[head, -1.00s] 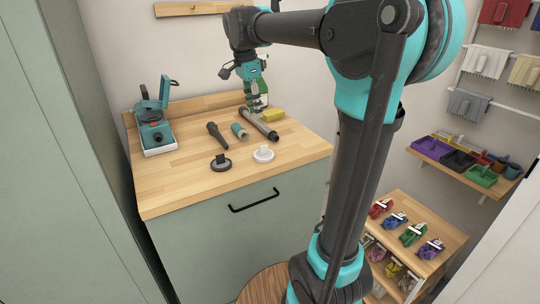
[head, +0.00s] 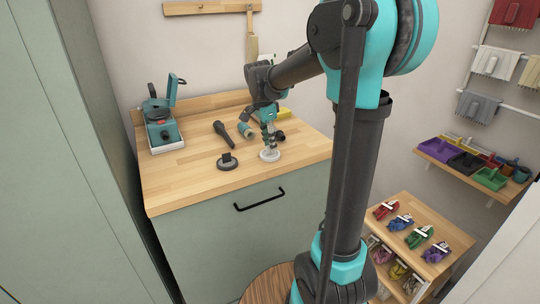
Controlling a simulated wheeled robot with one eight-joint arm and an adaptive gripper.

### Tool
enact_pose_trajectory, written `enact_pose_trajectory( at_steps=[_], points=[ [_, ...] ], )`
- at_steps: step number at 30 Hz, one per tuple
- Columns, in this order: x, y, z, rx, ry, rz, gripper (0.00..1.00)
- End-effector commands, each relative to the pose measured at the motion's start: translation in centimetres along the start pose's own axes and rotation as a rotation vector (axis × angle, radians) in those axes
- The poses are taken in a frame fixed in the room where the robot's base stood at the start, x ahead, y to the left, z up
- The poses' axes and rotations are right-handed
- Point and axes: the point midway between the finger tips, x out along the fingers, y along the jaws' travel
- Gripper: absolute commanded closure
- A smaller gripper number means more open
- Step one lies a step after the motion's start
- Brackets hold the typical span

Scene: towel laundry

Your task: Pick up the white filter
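The white filter (head: 269,156) is a small round piece lying on the wooden counter (head: 190,186), near its front edge. My gripper (head: 270,146) points down right over the white filter, with its fingertips at the filter's top. The fingers partly cover the filter's raised middle. The view is too small to show whether the fingers are apart or closed, or whether they touch it.
A black round filter (head: 227,163) lies just left of the white one. A teal machine (head: 163,131) stands at the back left. The counter's front left is clear.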

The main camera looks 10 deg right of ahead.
Motion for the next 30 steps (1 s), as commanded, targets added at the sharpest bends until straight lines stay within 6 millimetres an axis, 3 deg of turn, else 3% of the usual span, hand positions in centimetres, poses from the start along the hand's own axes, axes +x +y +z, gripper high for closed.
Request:
enact_pose_trajectory(
  at_steps=[4, 12, 19, 30],
  points=[
    [1.4, 0.0, 0.0, 0.0, 0.0, 0.0, 0.71],
    [1.7, 0.0, 0.1, 0.0, 0.0, 0.0, 0.71],
    [1.6, 0.0, 0.1, 0.0, 0.0, 0.0, 0.99],
    [1.6, 0.0, 0.1, 0.0, 0.0, 0.0, 1.0]
  ],
)
